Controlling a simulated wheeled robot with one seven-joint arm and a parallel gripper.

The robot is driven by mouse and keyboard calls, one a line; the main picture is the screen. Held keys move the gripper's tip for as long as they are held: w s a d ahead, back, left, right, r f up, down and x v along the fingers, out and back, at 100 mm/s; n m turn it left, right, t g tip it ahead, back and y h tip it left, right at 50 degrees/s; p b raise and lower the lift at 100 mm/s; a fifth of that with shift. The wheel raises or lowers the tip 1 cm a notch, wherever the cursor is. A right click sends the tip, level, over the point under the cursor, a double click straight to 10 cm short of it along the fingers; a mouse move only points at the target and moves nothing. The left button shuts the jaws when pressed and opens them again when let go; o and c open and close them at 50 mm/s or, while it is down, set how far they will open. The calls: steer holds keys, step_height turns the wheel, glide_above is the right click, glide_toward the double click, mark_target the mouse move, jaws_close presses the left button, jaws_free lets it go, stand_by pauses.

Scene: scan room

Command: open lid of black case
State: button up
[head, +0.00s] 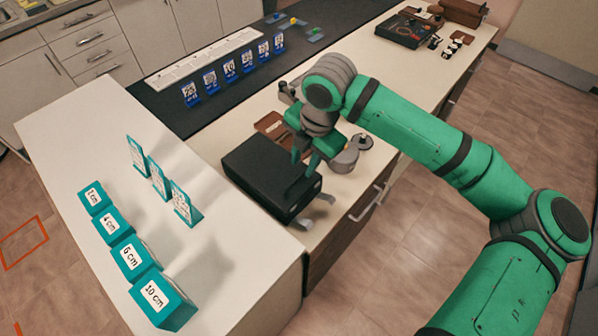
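The black case (262,172) sits on the pale worktop near its front edge, with its lid down. Two light metal pieces, which look like latches, stick out at its lower right side (306,222). My gripper (304,168) is above the right part of the case, pointing down. Its two green fingers show with a gap between them, and I see nothing held. I cannot tell whether a fingertip touches the lid. My arm comes in from the right and hides part of the worktop behind the case.
A brown flat item (270,125) lies behind the case. Small grey round parts (345,158) stand close to its right. Teal labelled blocks (131,258) and upright cards (160,180) stand on the white counter at left. Blue number cards (229,70) line the dark strip behind.

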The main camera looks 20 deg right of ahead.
mark_target(298, 178)
steer(key=shift+w+a+f, duration=0.1)
steer(key=shift+w+f, duration=0.05)
steer(key=shift+f, duration=0.9)
steer(key=shift+w+a+f, duration=0.15)
steer(key=shift+f, duration=0.85)
steer(key=shift+w+a+f, duration=0.1)
steer(key=shift+w+f, duration=0.05)
steer(key=shift+f, duration=0.9)
jaws_close()
